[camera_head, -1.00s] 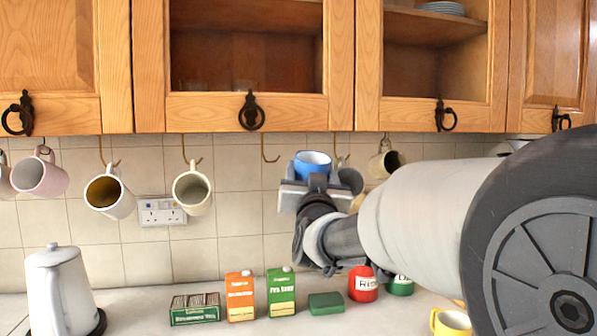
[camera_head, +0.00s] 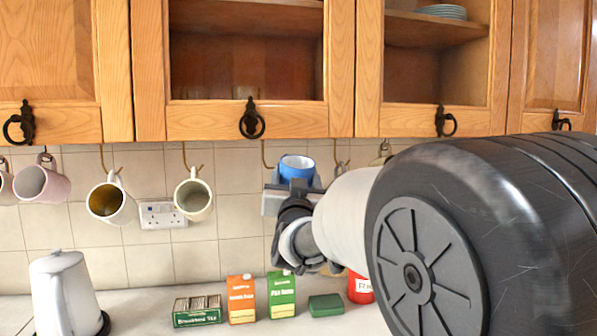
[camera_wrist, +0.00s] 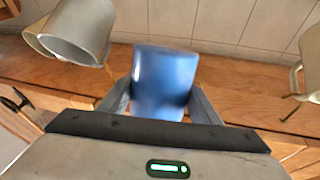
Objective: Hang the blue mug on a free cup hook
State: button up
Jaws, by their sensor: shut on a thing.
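The blue mug (camera_head: 297,171) is held up under the cabinets, with its pale inside showing at the top in the head view. In the wrist view the blue mug (camera_wrist: 165,82) sits between the two fingers of my gripper (camera_wrist: 162,98), which is shut on it. The mug's handle is not visible. An empty brass cup hook (camera_head: 265,154) hangs just left of the mug in the head view, apart from it. A cream mug (camera_head: 193,197) and a mug with a brownish inside (camera_head: 110,203) hang on hooks farther left.
A grey-white mug (camera_wrist: 82,30) hangs close beside the blue mug in the wrist view. A pinkish mug (camera_head: 42,183) hangs at far left. The cabinet doors (camera_head: 250,118) are just above. Cartons (camera_head: 281,295) and a kettle (camera_head: 62,290) stand on the counter below.

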aim_at(281, 182)
jog(key=shift+s+a+f, duration=0.1)
jog(key=shift+s+a, duration=0.1)
jog(key=shift+a, duration=0.85)
jog(key=shift+s+a+f+b, duration=0.15)
jog(key=shift+a+f+b, duration=0.4)
jog(key=shift+a+b, duration=0.05)
jog(key=o, duration=1.4)
jog(key=shift+c, duration=0.2)
jog(key=shift+f, duration=0.15)
